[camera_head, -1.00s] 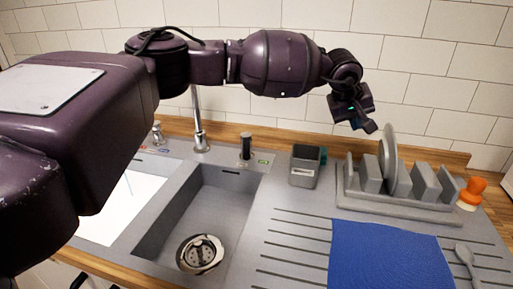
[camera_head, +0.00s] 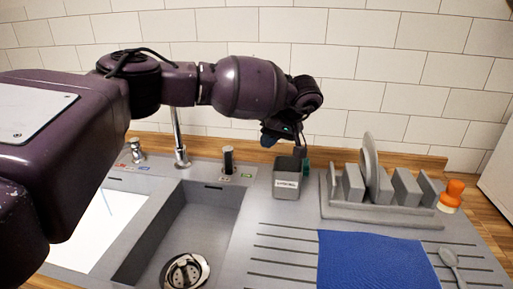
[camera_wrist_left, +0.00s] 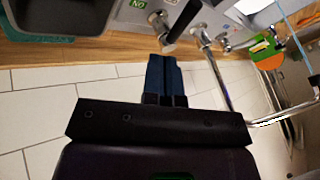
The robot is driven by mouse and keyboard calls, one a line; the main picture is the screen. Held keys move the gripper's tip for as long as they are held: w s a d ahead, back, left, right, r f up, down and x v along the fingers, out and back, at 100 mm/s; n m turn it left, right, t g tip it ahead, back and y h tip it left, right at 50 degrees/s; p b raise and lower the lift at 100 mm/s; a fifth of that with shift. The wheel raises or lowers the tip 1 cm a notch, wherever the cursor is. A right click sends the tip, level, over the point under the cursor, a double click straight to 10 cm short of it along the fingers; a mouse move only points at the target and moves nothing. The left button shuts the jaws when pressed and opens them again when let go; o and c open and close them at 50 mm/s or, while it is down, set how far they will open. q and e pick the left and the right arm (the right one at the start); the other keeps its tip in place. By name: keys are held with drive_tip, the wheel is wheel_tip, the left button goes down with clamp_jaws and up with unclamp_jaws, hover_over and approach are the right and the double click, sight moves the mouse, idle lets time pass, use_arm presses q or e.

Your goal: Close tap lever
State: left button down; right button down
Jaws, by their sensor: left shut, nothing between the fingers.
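The chrome tap lever (camera_head: 137,150) stands on the sink deck at the left, beside red and blue marks. The chrome tap spout (camera_head: 179,145) rises to its right and is partly hidden behind my arm. My left gripper (camera_head: 298,148) is above the grey caddy, well to the right of the lever and apart from it. In the left wrist view, its blue fingers (camera_wrist_left: 164,76) are together and empty. The spout (camera_wrist_left: 217,75) and lever (camera_wrist_left: 226,44) show beyond them to the right. My right gripper is not in view.
A black knob (camera_head: 228,160) stands between the spout and the caddy (camera_head: 287,178). A dish rack (camera_head: 385,210) with a plate, an orange-topped item (camera_head: 452,194) and a blue cloth (camera_head: 375,262) are on the right. A thin pale line, possibly water, crosses the bright left basin (camera_head: 88,235).

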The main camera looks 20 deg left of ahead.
sight(228, 159)
use_arm(q)
drive_tip(key=s+a+f, duration=0.1)
drive_tip(key=a+f, duration=0.7)
drive_tip(key=shift+s+f, duration=0.2)
